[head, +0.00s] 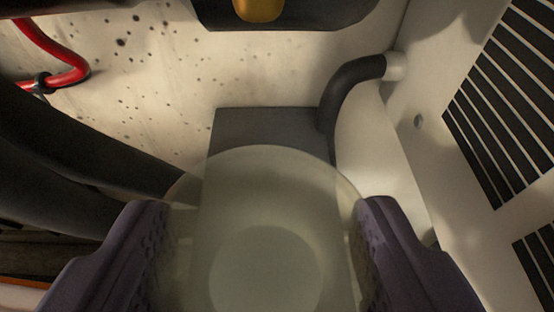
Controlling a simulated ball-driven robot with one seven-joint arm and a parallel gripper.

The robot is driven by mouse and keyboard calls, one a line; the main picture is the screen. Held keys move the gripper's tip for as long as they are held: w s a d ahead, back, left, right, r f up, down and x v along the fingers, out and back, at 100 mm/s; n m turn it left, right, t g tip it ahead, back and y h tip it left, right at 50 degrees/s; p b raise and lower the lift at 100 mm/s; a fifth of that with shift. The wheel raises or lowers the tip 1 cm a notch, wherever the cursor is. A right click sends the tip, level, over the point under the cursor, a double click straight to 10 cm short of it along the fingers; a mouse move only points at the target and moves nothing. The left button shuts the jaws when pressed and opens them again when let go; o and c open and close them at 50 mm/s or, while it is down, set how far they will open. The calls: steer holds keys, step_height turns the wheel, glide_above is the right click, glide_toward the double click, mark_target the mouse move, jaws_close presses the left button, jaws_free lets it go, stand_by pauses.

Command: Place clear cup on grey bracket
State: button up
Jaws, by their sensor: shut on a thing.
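The clear cup (264,190) is a translucent, pale round vessel at the bottom centre of the head view. My gripper (263,255) has one purple finger on each side of the cup and is shut on it. The grey bracket (265,128) is a dark grey block behind the cup, against the speckled wall. The cup overlaps the bracket in the picture and the bracket shows through it. I cannot tell whether the cup touches the bracket. The cup's lower front runs out of the frame.
A black hose (348,88) bends beside the bracket's right to a white fitting. Thick dark hoses (75,155) lie at left, below a red hose (62,62). A dark unit with a yellow part (258,9) is at the top. A slatted vent (505,100) is in the right wall.

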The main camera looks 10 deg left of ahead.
mark_target(269, 274)
steer(key=shift+w+a, duration=0.1)
steer(key=shift+w, duration=0.6)
steer(key=f, duration=0.3)
steer(key=shift+w+f, duration=0.25)
steer(key=shift+f, duration=0.15)
steer(key=shift+s+r, duration=0.1)
steer(key=shift+f, duration=0.25)
steer(key=o, duration=1)
steer(key=shift+r, duration=0.1)
